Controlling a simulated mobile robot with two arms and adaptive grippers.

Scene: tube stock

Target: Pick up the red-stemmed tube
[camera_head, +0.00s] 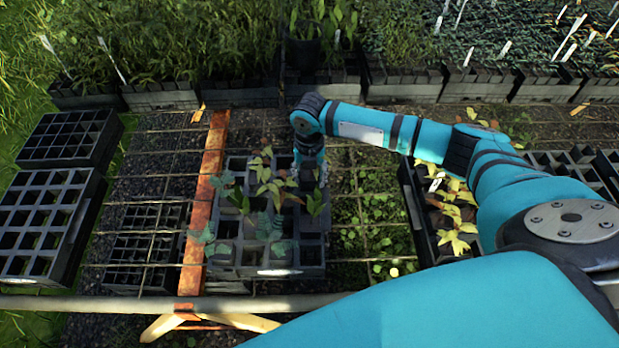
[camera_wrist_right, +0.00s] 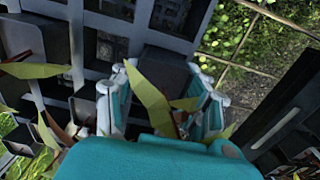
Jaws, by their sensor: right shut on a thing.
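A dark crate (camera_head: 225,256) of square tubes with seedlings stands on the wire bench in the head view. My right gripper (camera_head: 309,170) reaches down at its back right corner. In the right wrist view the two pale-and-teal fingers (camera_wrist_right: 164,108) are closed around a dark square tube (camera_wrist_right: 163,70). Yellow-green leaves (camera_wrist_right: 150,100) and a short reddish stem show between them, so this looks like the red-stemmed tube. A green-leaved plant (camera_head: 316,203) shows just below the gripper in the head view. The fingertips are partly hidden by leaves. My left gripper is not in view.
Orange-leaved and blue-green seedlings (camera_head: 270,228) crowd the crate left of my gripper. An orange rusty bar (camera_head: 205,190) runs along its left. Empty black trays (camera_head: 45,228) lie farther left. A crate with yellow-leaved plants (camera_head: 455,215) stands right, beyond open wire mesh.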

